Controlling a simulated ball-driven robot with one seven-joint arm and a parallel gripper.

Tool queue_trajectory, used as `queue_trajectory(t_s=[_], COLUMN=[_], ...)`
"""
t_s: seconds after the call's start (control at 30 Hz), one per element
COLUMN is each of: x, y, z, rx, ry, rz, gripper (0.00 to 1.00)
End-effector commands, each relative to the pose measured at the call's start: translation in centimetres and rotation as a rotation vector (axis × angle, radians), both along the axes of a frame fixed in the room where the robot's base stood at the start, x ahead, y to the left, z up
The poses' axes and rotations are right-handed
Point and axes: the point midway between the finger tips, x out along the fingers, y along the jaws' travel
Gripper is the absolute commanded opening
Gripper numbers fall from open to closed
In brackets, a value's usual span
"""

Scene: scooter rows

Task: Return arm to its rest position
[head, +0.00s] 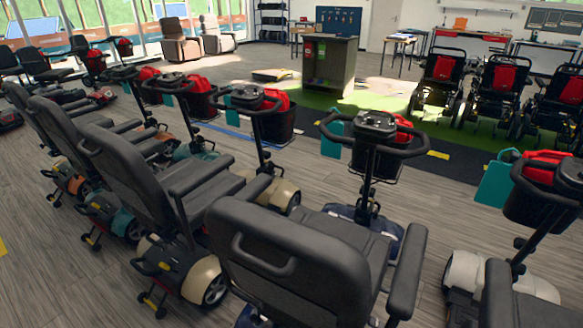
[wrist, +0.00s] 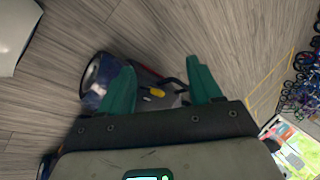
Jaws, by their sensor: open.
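My gripper (wrist: 163,80) shows in the wrist view, its two green fingers spread apart with nothing held between them. Beyond the fingers, lower down, is part of a scooter (wrist: 150,92) with a dark wheel and a small yellow part. I cannot tell how far the fingers are from it. My arm and gripper do not show in the head view.
A row of mobility scooters with dark seats (head: 290,255) fills the near floor. Several wheelchairs (head: 440,88) with red bags stand at the right. A grey cabinet (head: 338,65) stands on the green mat (head: 390,115) at the back. Bare wood floor (head: 45,285) shows at lower left.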

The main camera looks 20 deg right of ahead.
Motion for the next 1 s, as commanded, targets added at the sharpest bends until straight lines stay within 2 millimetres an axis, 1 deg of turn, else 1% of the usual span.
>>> queue_trajectory(t_s=[0.07,0.17,0.27,0.3,0.37,0.4,0.5,0.6,0.7,1.0], x=[-0.1,-0.6,-1.4,-1.8,-2.3,-2.6,-3.4,-3.9,-4.1,-4.1], y=[0.0,0.1,0.2,0.1,0.1,0.1,0.0,-0.1,-0.1,-0.1], z=[0.6,2.8,6.8,8.6,11.4,13.1,16.9,19.3,20.4,20.4], rx=[-0.012,-0.072,-0.178,-0.227,-0.295,-0.337,-0.421,-0.471,-0.494,-0.494], ry=[0.003,0.018,0.036,0.039,0.04,0.036,0.022,0.01,0.003,0.003], rz=[0.004,0.017,0.022,0.019,0.008,-0.003,-0.035,-0.065,-0.081,-0.081], gripper=[0.64,0.64,0.64,0.64,0.64,0.64,0.64,0.64,0.64,0.64])
